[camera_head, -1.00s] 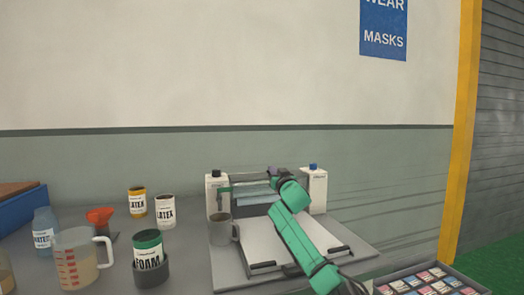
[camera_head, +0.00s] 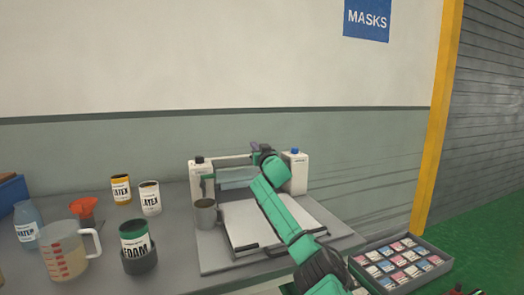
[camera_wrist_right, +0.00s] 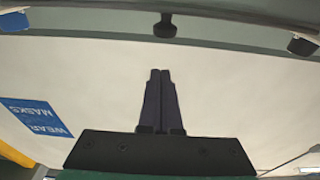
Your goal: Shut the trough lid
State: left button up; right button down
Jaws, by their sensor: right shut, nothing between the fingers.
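The machine on the bench has two white end posts, the left one (camera_head: 200,179) and the right one (camera_head: 295,172). Between them is a pale grey-blue panel (camera_head: 237,178), which looks like the trough lid; my arm partly covers this area, and I cannot tell its angle. My right gripper (camera_head: 256,146) is above the back of the machine, near the rail between the posts. In the right wrist view the gripper (camera_wrist_right: 160,72) is shut and empty, its fingers pointing towards a grey bar with a black knob (camera_wrist_right: 165,26), apart from it. My left gripper is not in view.
A metal mug (camera_head: 205,214) stands left of the machine's pale flat plate (camera_head: 255,222). A tray of small packets (camera_head: 400,265) lies at lower right.

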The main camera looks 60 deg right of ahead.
pick_arm(q)
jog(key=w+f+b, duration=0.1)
jog(key=b, duration=0.1)
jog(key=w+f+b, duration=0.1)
jog(key=b, duration=0.1)
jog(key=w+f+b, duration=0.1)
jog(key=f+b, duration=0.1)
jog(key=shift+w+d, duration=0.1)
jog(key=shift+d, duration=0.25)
pick_arm(e)
jog(key=f+v, duration=0.2)
jog(key=v, duration=0.8)
jog(key=shift+w+d, duration=0.15)
jog(key=shift+d, duration=0.05)
